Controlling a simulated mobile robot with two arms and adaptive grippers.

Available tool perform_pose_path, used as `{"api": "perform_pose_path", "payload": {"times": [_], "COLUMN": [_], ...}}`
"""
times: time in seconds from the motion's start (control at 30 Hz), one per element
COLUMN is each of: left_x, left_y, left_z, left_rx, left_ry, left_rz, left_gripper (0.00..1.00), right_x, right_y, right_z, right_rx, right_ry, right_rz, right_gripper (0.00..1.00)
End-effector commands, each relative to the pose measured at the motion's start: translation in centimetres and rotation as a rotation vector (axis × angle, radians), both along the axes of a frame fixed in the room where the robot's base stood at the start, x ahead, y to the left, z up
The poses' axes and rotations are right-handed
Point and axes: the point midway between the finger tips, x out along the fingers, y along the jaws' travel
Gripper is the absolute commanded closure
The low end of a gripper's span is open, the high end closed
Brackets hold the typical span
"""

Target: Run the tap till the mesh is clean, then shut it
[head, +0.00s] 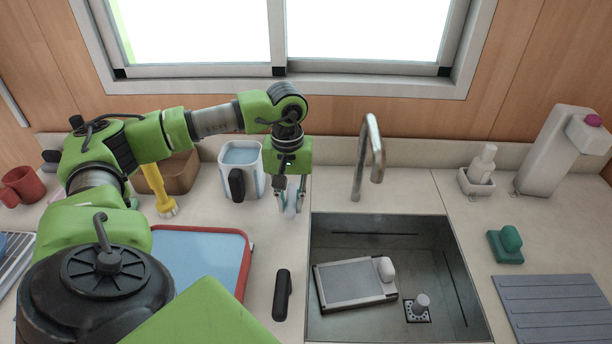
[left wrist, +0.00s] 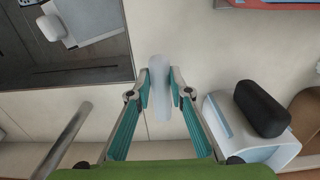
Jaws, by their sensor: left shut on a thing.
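A chrome tap (head: 370,160) rises behind the sink (head: 335,232); no water shows at its spout. A flat grey framed panel (head: 350,283), which looks like the mesh, lies tilted in the basin with a white knob-like piece (head: 386,268) at its right end. Whether its surface is dirty is too small to tell. My left gripper (head: 290,208) is left of the tap, shut on a pale lever-like piece, which shows between the teal fingers in the left wrist view (left wrist: 158,85); I cannot tell if it is the tap's handle. My right gripper is not in view.
A white-and-blue jug (head: 255,180) with a black handle stands close left of my left gripper. A red-rimmed blue tray (head: 245,270) and a black handled item (head: 282,295) lie in front. A soap bottle (head: 484,165), dispenser (head: 550,150) and green scrubber (head: 505,248) stand right.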

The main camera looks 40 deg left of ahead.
Motion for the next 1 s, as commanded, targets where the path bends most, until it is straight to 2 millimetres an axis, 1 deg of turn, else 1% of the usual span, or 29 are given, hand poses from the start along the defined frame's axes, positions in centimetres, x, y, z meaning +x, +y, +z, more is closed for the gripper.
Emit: {"api": "perform_pose_path", "payload": {"times": [0.13, 0.5, 0.53, 0.6, 0.83, 0.9, 1.0], "left_x": [-0.42, -0.48, -0.47, -0.47, -0.47, -0.47, -0.42], "left_y": [0.51, 0.59, 0.6, 0.6, 0.58, 0.58, 0.56], "left_z": [0.06, 0.12, 0.12, 0.12, 0.06, 0.07, 0.49], "left_rx": [0.0, 0.0, 0.0, 0.001, 0.001, -0.001, -0.001], "left_ry": [-0.001, -0.001, -0.001, -0.001, -0.001, -0.001, -0.002], "left_rz": [-0.011, -0.015, -0.015, -0.014, -0.012, -0.012, -0.012], "left_gripper": [1.0, 1.0, 0.78, 0.64, 0.64, 0.64, 0.64], "right_x": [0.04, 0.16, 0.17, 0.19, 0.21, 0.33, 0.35], "right_y": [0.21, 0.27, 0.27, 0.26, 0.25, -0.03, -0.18], "right_z": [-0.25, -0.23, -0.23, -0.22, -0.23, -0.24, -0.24], "right_rx": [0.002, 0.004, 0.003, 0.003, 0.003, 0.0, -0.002], "right_ry": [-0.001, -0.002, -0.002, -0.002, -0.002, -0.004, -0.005], "right_rz": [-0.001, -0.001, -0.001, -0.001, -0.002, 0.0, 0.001], "right_gripper": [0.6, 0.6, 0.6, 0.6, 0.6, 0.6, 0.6]}}
